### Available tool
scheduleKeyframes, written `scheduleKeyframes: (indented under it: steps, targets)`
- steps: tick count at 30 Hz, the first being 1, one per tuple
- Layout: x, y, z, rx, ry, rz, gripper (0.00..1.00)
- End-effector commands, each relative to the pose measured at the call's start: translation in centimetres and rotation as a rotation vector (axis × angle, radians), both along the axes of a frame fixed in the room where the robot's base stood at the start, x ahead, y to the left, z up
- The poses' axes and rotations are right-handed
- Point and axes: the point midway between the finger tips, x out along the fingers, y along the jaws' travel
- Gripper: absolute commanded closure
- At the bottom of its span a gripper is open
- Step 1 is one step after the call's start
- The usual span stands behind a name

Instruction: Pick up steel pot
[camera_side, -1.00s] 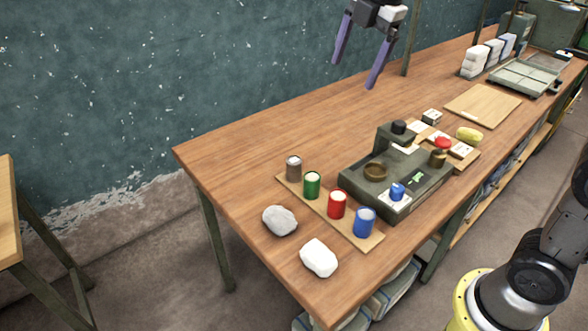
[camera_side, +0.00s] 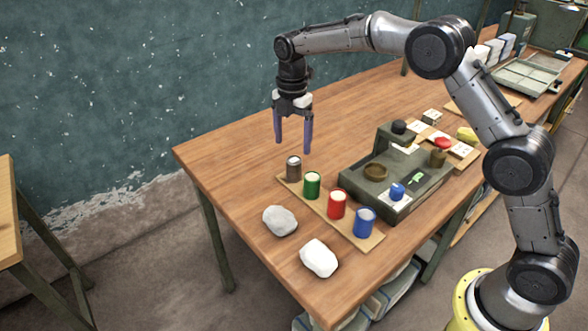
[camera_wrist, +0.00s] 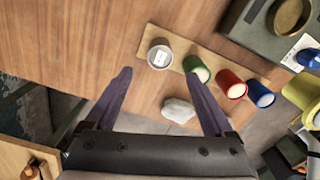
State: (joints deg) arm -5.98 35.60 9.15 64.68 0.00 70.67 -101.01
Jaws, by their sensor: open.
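The steel pot (camera_side: 294,168) is a small grey-brown cylinder at the far left end of a row of pots on a wooden strip. In the wrist view the steel pot (camera_wrist: 160,54) shows from above with a pale top and a white label, ahead of and between the fingers, nearer the right one. My gripper (camera_side: 293,147) is open and empty, with its fingers pointing down just above the steel pot and apart from it. In the wrist view my gripper (camera_wrist: 160,75) has its two purple fingers spread wide.
Green (camera_side: 312,185), red (camera_side: 337,204) and blue (camera_side: 364,222) pots stand beside the steel pot on the strip (camera_side: 374,241).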

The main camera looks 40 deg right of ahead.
Motion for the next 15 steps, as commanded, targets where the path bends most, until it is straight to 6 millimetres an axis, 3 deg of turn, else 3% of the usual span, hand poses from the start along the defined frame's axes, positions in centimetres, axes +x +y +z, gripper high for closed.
scheduleKeyframes:
  steps: [3, 11, 15]
  targets:
    - [0.0, 0.0, -1.8, -0.001, 0.002, -0.001, 0.13]
    - [0.0, -0.2, -3.6, 0.0, 0.001, -0.001, 0.13]
    - [0.1, -0.6, -5.6, -0.001, 0.002, -0.002, 0.13]
